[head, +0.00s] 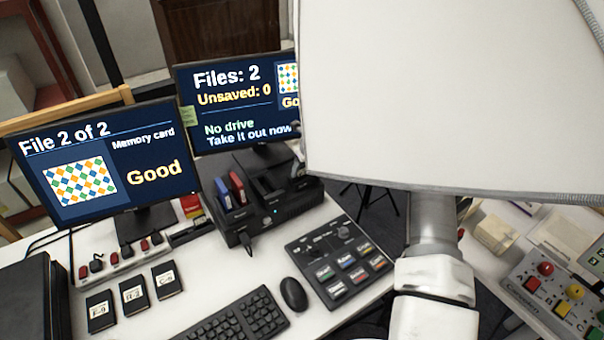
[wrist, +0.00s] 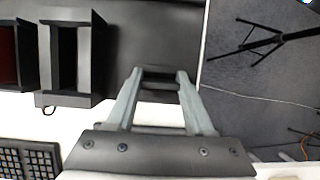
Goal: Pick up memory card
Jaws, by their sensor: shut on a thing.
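My gripper (wrist: 160,76) is at the right end of the black dock (wrist: 130,30) in the wrist view. Its two grey fingers are closed on a small dark piece (wrist: 161,84), which I take to be the memory card. Its face and label do not show, and I cannot tell whether it is still in its slot. In the head view the black dock (head: 282,213) stands below the monitors, and my gripper is mostly hidden behind a large pale panel.
The left monitor (head: 105,165) reads "Memory card" and "Good"; the right monitor (head: 240,105) reads "Take it out now". Three labelled black cards (head: 133,295), a keyboard (head: 235,320), a mouse (head: 293,294) and a button panel (head: 340,262) lie on the white desk.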

